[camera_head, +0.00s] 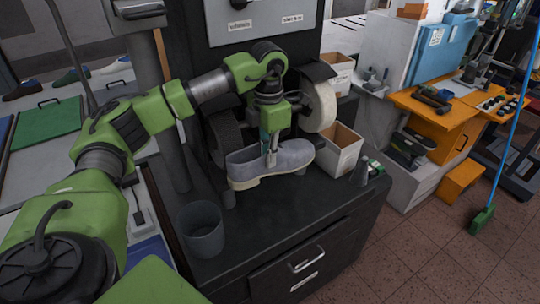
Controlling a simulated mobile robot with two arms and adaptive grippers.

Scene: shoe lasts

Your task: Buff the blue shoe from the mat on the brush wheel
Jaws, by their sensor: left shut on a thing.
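The blue-grey shoe (246,167) is in front of the grinding machine, sole down, with its toe to the right. My left gripper (271,158) reaches down from above and is shut on the shoe at its opening. A dark wheel (222,138), which looks like the brush wheel, is behind the shoe's heel end. A pale wheel (321,106) is behind and above its toe end. I cannot tell whether the shoe touches the dark wheel or the bench below. My right gripper is not in view.
A grey cup (204,231) stands on the dark bench (262,240) at front left. White boxes (340,152) and a small grey cone (360,171) are at right. A green mat (50,133) and several other shoes (68,77) are at far left.

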